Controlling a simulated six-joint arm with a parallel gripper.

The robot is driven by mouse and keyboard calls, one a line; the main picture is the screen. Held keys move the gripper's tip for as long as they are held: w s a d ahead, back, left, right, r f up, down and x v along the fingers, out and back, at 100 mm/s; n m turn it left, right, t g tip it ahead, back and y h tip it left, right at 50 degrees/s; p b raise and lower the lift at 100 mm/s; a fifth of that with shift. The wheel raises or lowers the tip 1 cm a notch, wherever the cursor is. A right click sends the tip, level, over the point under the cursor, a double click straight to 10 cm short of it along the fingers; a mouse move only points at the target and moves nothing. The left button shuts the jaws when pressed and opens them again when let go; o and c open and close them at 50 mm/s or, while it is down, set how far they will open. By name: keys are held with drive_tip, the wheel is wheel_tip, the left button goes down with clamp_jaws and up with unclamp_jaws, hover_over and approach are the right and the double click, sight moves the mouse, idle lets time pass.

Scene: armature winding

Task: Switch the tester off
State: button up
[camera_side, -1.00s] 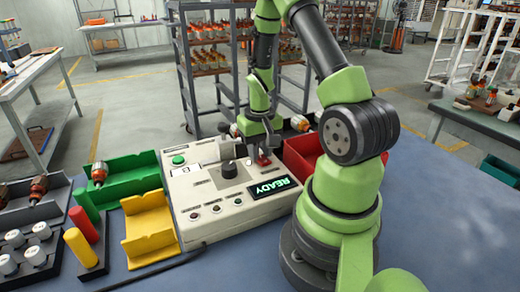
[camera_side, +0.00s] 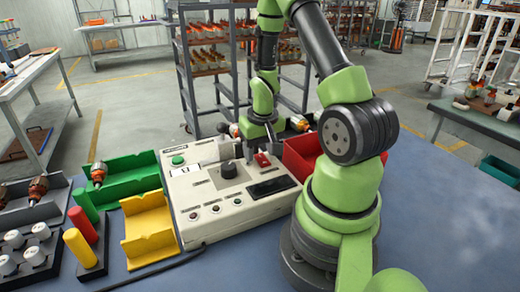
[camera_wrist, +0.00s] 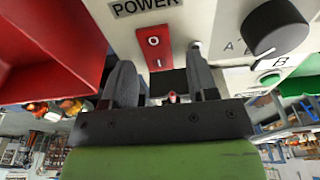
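The tester (camera_side: 190,195) is a cream box on the blue bench in the side view. Its display (camera_side: 272,187) is dark. Its red power switch (camera_side: 262,159) is near the back right corner. In the wrist view the red rocker switch (camera_wrist: 154,45), marked O and I, sits under the POWER label (camera_wrist: 146,8). My gripper (camera_wrist: 162,75) has its two fingers apart with nothing held between them, beside the switch. In the side view my gripper (camera_side: 252,140) is just above and behind the switch, its fingers partly hidden.
A red bin (camera_side: 302,158) stands right of the tester, close to my gripper. A green bin (camera_side: 130,180) and a yellow holder (camera_side: 150,232) stand to its left. A black selector knob (camera_side: 228,169) rises from the tester's top.

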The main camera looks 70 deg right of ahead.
sight(261, 160)
wheel_tip(261, 160, up, 10)
drive_tip(key=shift+s+a, duration=0.45)
idle(0.6)
drive_tip(key=w+a+r+n+t, duration=0.2)
drive_tip(key=a+r+t, duration=0.1)
drive_tip(key=a+r, duration=0.65)
drive_tip(key=s+a+r+n+t+y, duration=0.1)
drive_tip(key=s+a+r, duration=0.1)
drive_tip(key=a, duration=0.3)
drive_tip(key=s+a+r+n+t+y, duration=0.2)
drive_tip(key=s+a, duration=0.2)
drive_tip(key=a, duration=0.1)
drive_tip(key=shift+r, duration=0.4)
